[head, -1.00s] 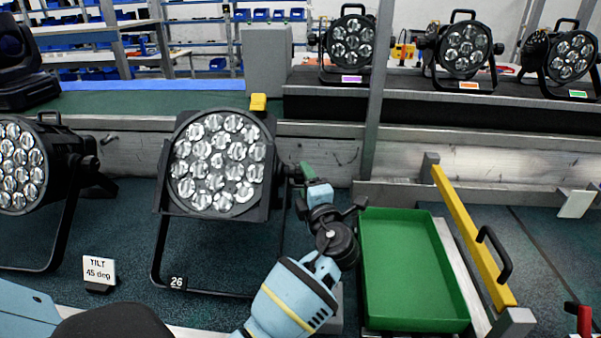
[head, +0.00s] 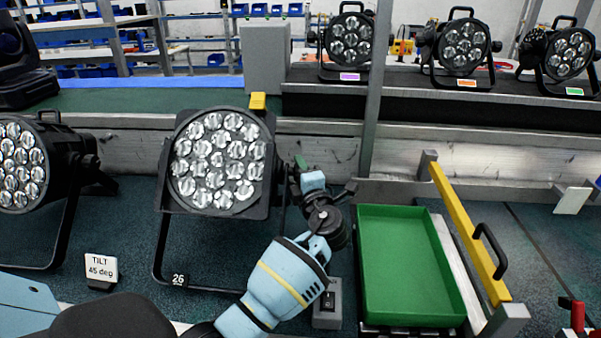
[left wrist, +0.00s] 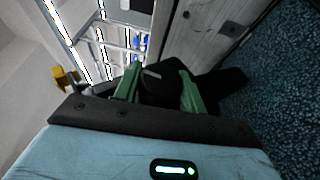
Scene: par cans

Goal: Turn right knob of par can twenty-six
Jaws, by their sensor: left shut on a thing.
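Par can twenty-six (head: 218,162) is a black lamp with many round lenses on a floor yoke, marked by a small "26" tag (head: 179,280). Its right knob is at the lamp's right side, mostly hidden in the head view by my left gripper (head: 297,172). In the left wrist view the black knob (left wrist: 160,88) with a pale line on it sits between the two green fingers of the gripper (left wrist: 158,74). My left gripper is shut on this knob. My right gripper is not in view.
A "TILT 45 deg" card (head: 101,270) stands left of the lamp, beside another par can (head: 18,165). A green tray (head: 405,265) and yellow rail (head: 470,235) are at right. A grey switch box (head: 328,303) stands by my forearm. More lamps (head: 460,48) stand behind.

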